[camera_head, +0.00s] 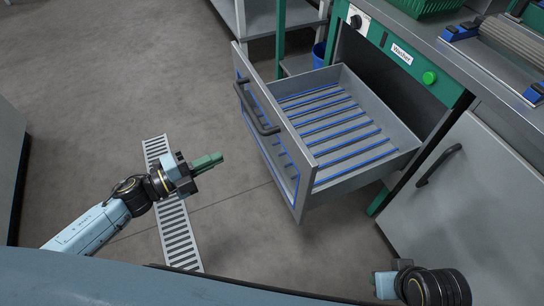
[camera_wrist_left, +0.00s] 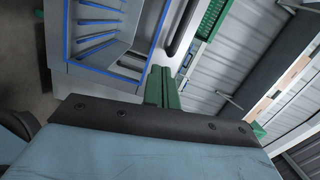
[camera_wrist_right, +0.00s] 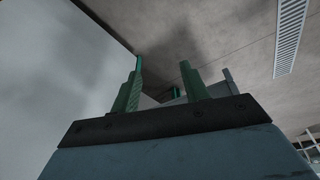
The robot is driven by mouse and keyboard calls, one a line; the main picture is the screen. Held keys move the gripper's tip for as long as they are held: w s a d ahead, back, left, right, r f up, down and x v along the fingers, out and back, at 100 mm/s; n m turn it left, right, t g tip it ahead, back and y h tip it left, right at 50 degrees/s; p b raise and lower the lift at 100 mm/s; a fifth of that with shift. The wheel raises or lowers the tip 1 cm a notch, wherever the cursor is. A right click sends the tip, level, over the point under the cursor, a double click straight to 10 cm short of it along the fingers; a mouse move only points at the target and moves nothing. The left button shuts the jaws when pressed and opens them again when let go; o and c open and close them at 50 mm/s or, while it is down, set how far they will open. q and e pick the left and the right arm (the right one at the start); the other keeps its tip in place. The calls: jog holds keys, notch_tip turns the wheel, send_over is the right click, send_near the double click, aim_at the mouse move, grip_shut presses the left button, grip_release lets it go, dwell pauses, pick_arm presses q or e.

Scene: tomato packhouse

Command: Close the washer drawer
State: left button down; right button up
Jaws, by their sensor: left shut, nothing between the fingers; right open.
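The washer drawer (camera_head: 312,165) is pulled well out of the unit marked Washer (camera_head: 402,55). It is grey, with blue-edged slats inside, and looks empty. Its dark bar handle (camera_head: 258,112) is on the front panel. The left wrist view also shows the drawer (camera_wrist_left: 85,72) and a dark handle bar (camera_wrist_left: 184,28). My left gripper (camera_head: 216,160) is shut and empty, left of the drawer front and apart from it; its closed green fingers (camera_wrist_left: 161,86) show in the left wrist view. My right gripper (camera_head: 384,283) is low at the right, away from the drawer; its fingers (camera_wrist_right: 162,85) are open and empty.
A grey cabinet door (camera_head: 470,200) with a dark handle stands right of the drawer. A green button (camera_head: 429,77) is on the washer's panel. A blue bin (camera_head: 319,54) stands behind. A floor drain grate (camera_head: 178,225) lies under my left arm. Open floor lies left of the drawer.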

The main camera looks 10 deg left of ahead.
pick_arm(q)
jog(key=s+d+r+m+g+h+b, duration=0.1)
jog(key=d+m+h, duration=0.1)
jog(key=m, duration=0.1)
jog(key=b, duration=0.1)
send_near(284, 139)
jog(key=shift+g, duration=0.4)
jog(key=b+x, duration=0.1)
jog(key=x, duration=0.4)
jog(key=shift+w+d+r, duration=0.15)
jog(key=shift+w+d, duration=0.05)
jog(key=shift+w, duration=0.2)
jog(key=shift+w+d+b, duration=0.3)
jog(key=shift+d, duration=0.15)
pick_arm(e)
jog(key=w+a+r+t+y, duration=0.1)
jog(key=w+a+r+t, duration=0.2)
jog(key=w+r+t, duration=0.2)
jog(key=shift+w+r, duration=0.65)
jog(key=shift+r, duration=0.45)
jog(key=shift+s, duration=0.1)
